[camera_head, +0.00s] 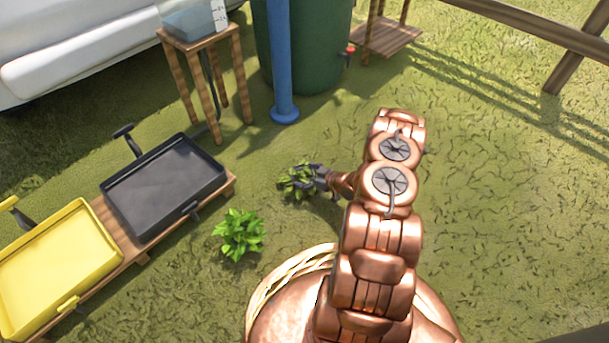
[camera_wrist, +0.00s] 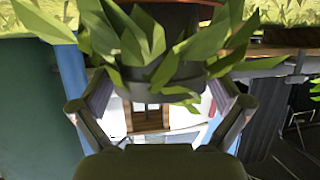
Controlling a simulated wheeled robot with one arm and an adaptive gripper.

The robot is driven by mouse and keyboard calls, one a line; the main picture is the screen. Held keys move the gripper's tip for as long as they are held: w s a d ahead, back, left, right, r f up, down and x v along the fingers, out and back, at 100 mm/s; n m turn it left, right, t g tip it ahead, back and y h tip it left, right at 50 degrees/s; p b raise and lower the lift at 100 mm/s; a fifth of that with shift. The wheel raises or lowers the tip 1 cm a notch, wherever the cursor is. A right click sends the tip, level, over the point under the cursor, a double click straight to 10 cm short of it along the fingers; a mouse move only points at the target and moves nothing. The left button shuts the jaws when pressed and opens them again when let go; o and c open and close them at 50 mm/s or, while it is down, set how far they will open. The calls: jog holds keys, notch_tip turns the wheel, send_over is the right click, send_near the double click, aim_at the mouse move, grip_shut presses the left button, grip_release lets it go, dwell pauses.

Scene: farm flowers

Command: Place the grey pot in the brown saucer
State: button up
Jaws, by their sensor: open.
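A leafy green plant (camera_head: 297,180) shows at my gripper (camera_head: 313,177) in the head view, and its pot is not visible there. In the wrist view, which looks upside down, leaves (camera_wrist: 135,40) partly cover a dark grey surface that looks like the grey pot (camera_wrist: 138,88). It lies between the spread fingers of my gripper (camera_wrist: 161,95), which is open around it. I cannot tell whether the fingers touch it. A reddish-brown edge shows at the top of the wrist view, too cropped to identify. I cannot clearly make out the brown saucer in either view.
A second leafy plant (camera_head: 238,235) stands left of my arm. A black tray (camera_head: 165,187) and a yellow tray (camera_head: 60,265) rest on a low wooden bench (camera_head: 128,235). A blue post (camera_head: 283,60), green tank (camera_head: 325,50) and wooden stand (camera_head: 205,41) stand behind. Grass at right is open.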

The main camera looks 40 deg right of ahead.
jog(key=p+v, duration=0.5)
jog(key=v, duration=0.7)
jog(key=w+d+r+g+h, duration=0.4)
jog(key=w+d+r+g, duration=0.15)
jog(key=w+r, duration=0.3)
jog(key=s+a+r+m+g+h, duration=0.1)
jog(key=a+r+h, duration=0.1)
jog(key=r, duration=0.5)
jog(key=s+a+r+m+g+h, duration=0.1)
jog(key=a+r+g+h, duration=0.15)
jog(key=r, duration=0.45)
jog(key=s+a+r+m+g, duration=0.2)
jog(key=s+a+r+g, duration=0.1)
jog(key=s+a+r, duration=0.95)
jog(key=s+a+r+g+y, duration=0.1)
jog(key=s+a+r, duration=0.2)
jog(key=s+a, duration=0.5)
jog(key=s+a+r+g+y, duration=0.2)
jog(key=s+a+r, duration=0.1)
jog(key=s+a, duration=0.6)
jog(key=s, duration=0.3)
jog(key=shift+a+r, duration=0.25)
jog(key=shift+r, duration=0.05)
